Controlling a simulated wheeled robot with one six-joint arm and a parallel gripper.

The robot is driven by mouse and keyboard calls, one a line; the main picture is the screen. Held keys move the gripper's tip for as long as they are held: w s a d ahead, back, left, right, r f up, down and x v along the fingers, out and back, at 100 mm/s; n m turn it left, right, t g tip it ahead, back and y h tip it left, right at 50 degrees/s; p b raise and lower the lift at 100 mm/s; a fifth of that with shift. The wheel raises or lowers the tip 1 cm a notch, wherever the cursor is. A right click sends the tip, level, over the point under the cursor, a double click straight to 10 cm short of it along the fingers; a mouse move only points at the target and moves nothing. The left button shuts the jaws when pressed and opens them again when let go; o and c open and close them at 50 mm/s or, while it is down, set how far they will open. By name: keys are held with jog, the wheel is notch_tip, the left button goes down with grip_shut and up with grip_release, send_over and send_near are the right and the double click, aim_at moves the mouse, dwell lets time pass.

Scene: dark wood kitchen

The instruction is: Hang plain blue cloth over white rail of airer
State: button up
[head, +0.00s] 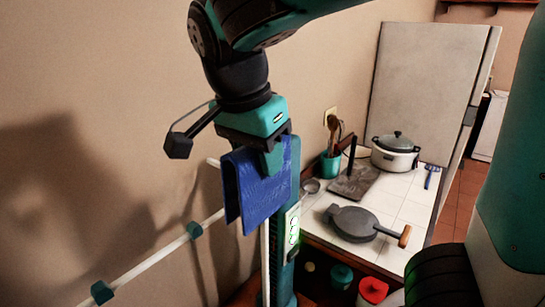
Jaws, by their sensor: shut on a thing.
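My gripper (265,150) is in the upper middle of the head view, pointing down and shut on the top of the plain blue cloth (262,188). The cloth hangs below the jaws in two flaps, with a gap showing at its lower left. The white rail (150,262) of the airer slopes up from the bottom left to the cloth's left side, with teal fittings (194,230) on it. The cloth hides where the rail goes from there, so I cannot tell whether the cloth touches it or lies over it.
A tiled counter (405,195) stands to the right with a white pot (395,153), a dark round pan (355,223) with a wooden handle, and a teal utensil holder (331,164). A bare wall (90,90) is at the left. A red-lidded container (373,289) is low down.

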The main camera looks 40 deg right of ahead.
jog(key=shift+w+a+p, duration=1.2)
jog(key=shift+w+p, duration=0.05)
jog(key=shift+w, duration=2.5)
notch_tip(320, 180, down, 14)
jog(key=b, duration=1.3)
jog(key=shift+w+f, duration=0.1)
jog(key=shift+f, duration=0.15)
jog(key=o, duration=1)
jog(key=p+v, duration=0.7)
jog(key=v, duration=1)
jog(key=shift+r, duration=0.25)
